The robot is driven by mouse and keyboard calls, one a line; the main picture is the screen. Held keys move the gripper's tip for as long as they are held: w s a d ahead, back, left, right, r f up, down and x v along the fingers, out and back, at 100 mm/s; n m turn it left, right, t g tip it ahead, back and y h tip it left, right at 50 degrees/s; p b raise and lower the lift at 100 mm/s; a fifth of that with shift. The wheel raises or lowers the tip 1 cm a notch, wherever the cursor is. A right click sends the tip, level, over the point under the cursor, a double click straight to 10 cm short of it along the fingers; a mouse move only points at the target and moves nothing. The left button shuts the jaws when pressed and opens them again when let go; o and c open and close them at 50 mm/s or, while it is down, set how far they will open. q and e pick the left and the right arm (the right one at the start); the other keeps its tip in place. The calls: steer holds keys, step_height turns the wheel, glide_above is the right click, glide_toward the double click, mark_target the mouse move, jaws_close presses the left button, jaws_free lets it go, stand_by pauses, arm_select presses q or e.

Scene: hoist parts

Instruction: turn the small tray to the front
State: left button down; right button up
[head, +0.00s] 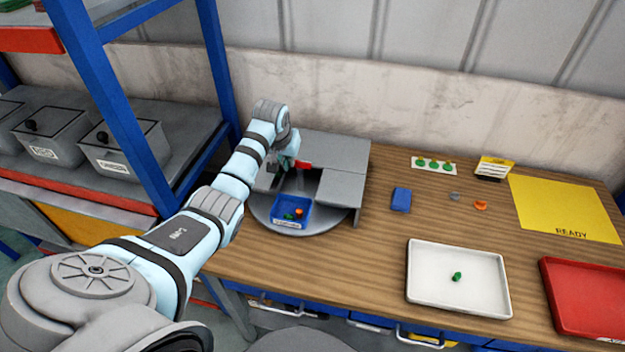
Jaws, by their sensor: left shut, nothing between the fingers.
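A small blue tray (291,212) sits at the front of a grey round turntable (262,212) and holds a few small green and orange parts. A grey housing (343,187) covers the back and right of the turntable. My left gripper (287,163) is shut and empty, behind the blue tray at the housing's opening. A red piece (303,165) shows just right of the gripper; whether they touch I cannot tell. My left arm hides the turntable's left side. My right gripper is not in view.
A white tray (419,286) with a green part stands at the front, a red tray (560,311) to its right. A blue block (401,199), a grey part (455,195) and an orange part (481,205) lie mid-table. A yellow READY mat (565,207) is at right.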

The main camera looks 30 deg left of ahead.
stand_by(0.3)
arm_select(q)
steer(key=v, duration=0.2)
steer(key=p+v, duration=0.1)
steer(key=shift+w+r, duration=0.15)
steer(key=shift+r, duration=0.3)
stand_by(0.9)
